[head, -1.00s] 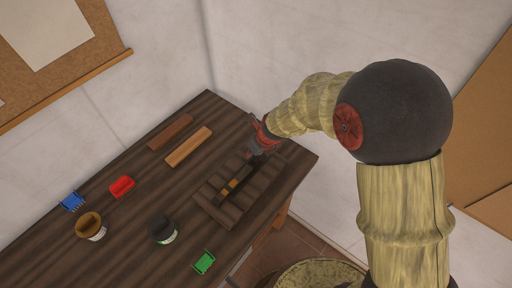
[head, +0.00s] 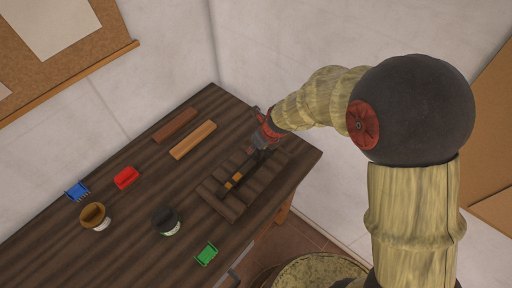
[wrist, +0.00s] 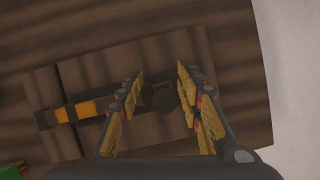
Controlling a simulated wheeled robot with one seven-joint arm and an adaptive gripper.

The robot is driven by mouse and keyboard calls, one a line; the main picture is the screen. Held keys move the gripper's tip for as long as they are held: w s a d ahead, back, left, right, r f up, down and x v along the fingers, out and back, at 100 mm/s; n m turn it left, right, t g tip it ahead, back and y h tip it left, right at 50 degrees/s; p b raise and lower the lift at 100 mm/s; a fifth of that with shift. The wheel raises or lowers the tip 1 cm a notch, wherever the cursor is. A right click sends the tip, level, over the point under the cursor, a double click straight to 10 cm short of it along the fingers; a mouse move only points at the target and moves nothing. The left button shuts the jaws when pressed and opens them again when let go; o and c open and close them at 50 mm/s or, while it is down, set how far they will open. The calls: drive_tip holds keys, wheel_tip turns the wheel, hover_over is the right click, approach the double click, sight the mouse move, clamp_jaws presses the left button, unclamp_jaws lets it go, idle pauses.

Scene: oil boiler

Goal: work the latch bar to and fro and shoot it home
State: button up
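The latch bar is a dark bar with orange bands (wrist: 88,108), lying along a brown slatted board; its orange part also shows in the head view (head: 235,181). The board (head: 222,206) lies on the table near its right edge. A dark round knob (wrist: 160,98) stands at the bar's right part in the wrist view. My gripper (wrist: 160,80) is open over the board, one finger on each side of the knob. I see gaps on both sides, though contact lower down is hard to judge. In the head view my gripper (head: 262,140) hides that end of the bar.
On the wooden table (head: 143,225) lie two wooden strips (head: 193,140), a red brush (head: 126,177), a blue brush (head: 77,190) and a green brush (head: 206,253). White walls rise behind the table.

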drive_tip(key=v, duration=1)
drive_tip(key=shift+s+d+r, duration=0.15)
drive_tip(key=shift+s+r, duration=0.05)
drive_tip(key=shift+r, duration=0.05)
drive_tip(key=s+d+r+n+t+h+b, duration=0.1)
drive_tip(key=s+d+r+n, duration=0.5)
drive_tip(key=n, duration=0.8)
drive_tip(key=s+d+r+n+t+h+b, duration=0.1)
drive_tip(key=s+d+r+n+b, duration=0.2)
drive_tip(key=s+d+n, duration=0.9)
wheel_tip(320, 180, up, 3)
drive_tip(key=s+n, duration=0.1)
drive_tip(key=s, duration=0.1)
drive_tip(key=shift+s+d+r+n+h, duration=0.15)
drive_tip(key=shift+s+n+h, duration=0.15)
drive_tip(key=shift+n+h, duration=0.1)
